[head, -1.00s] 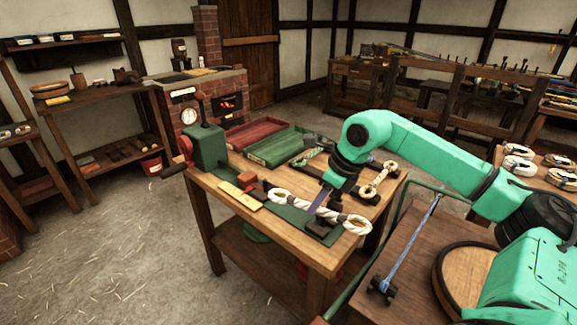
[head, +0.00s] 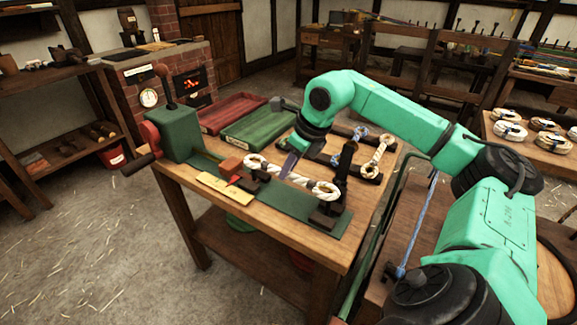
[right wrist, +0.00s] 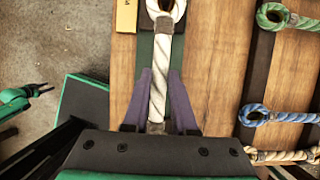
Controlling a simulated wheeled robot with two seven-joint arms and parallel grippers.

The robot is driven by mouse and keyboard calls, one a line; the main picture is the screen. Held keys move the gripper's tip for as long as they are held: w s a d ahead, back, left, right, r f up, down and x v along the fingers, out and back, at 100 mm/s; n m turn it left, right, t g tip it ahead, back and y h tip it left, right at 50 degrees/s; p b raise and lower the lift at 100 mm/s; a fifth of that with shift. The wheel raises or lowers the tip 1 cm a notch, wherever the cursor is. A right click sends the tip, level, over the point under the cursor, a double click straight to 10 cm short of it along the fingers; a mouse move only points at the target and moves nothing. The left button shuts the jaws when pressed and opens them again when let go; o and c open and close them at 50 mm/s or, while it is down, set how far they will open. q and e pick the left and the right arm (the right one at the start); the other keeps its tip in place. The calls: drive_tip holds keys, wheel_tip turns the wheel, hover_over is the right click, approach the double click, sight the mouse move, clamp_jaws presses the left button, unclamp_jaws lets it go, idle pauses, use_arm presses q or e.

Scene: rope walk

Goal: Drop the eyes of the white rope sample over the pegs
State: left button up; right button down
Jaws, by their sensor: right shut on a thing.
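The white rope sample runs between a left eye (head: 255,162) and a right eye (head: 326,190) above the green board (head: 290,208). My right gripper (head: 288,170) is shut around its middle; the right wrist view shows its purple fingers either side of the rope (right wrist: 159,85). A dark peg block (head: 258,177) stands near the left eye, and another dark block (head: 328,213) is in front of the right eye. In the wrist view a dark peg tip shows within the far eye (right wrist: 165,12); whether it is seated is unclear.
A green vice-like machine (head: 178,132) stands at the table's left end. Red (head: 232,110) and green (head: 258,125) trays lie behind. A dark upright (head: 346,165) rises near the right eye. Other rope samples lie behind, including one with a blue eye (right wrist: 254,115).

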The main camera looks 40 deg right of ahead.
sight(289, 181)
drive_tip(key=shift+s+f+b, duration=0.1)
drive_tip(key=shift+f+b, duration=0.55)
drive_tip(key=shift+f, duration=0.3)
wheel_tip(289, 181, down, 2)
drive_tip(key=shift+f+b, duration=0.1)
drive_tip(key=shift+b, duration=0.8)
drive_tip(key=shift+f, duration=0.2)
use_arm(q)
drive_tip(key=f, duration=0.2)
drive_tip(key=w+f, duration=0.1)
drive_tip(key=f, duration=0.1)
drive_tip(key=shift+f+b, duration=0.3)
drive_tip(key=shift+b, duration=0.25)
use_arm(e)
drive_tip(key=shift+f, duration=0.4)
drive_tip(key=c, duration=0.6)
unclamp_jaws()
drive_tip(key=shift+c, duration=0.2)
use_arm(q)
drive_tip(key=shift+r, duration=0.1)
use_arm(e)
drive_tip(key=shift+r, duration=0.1)
